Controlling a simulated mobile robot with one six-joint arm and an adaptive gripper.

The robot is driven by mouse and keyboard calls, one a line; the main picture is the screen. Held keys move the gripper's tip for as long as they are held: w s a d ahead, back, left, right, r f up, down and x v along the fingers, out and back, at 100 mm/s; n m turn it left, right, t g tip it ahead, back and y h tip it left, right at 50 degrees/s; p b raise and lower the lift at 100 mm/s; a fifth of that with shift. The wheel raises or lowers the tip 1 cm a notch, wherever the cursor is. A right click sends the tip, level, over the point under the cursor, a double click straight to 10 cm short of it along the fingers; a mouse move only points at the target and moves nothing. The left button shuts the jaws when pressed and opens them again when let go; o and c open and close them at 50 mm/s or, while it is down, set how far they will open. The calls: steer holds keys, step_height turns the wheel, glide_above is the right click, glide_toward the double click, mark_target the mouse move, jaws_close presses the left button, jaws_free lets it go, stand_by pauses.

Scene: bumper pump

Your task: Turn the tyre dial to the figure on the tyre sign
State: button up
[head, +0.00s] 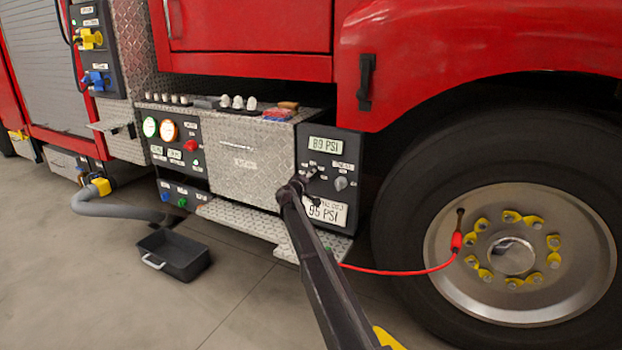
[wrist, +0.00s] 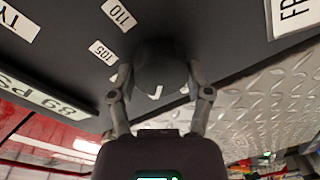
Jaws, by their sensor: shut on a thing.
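The tyre panel (head: 350,160) is a black box beside the front wheel. Its display (head: 326,145) reads 89 PSI and also shows in the wrist view (wrist: 40,97). The white tyre sign (head: 325,211) low on the panel reads 95 PSI. My gripper (head: 302,182) is at the panel's left part. In the wrist view my gripper (wrist: 160,85) is shut on the round black tyre dial (wrist: 160,62), a finger on each side. Labels 105 (wrist: 102,51) and 110 (wrist: 119,14) stand beside the dial. My gripper hides the dial in the head view.
A grey knob (head: 341,183) sits on the panel, right of my gripper. A red hose (head: 400,272) runs to the wheel (head: 510,255). A tread-plate step (head: 245,220) juts out below. A black tray (head: 175,256) stands on the floor at left.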

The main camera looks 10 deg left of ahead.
steer(key=shift+d, duration=0.15)
stand_by(0.3)
steer(key=o, duration=1.2)
steer(key=shift+c, duration=0.2)
steer(key=shift+s, duration=0.15)
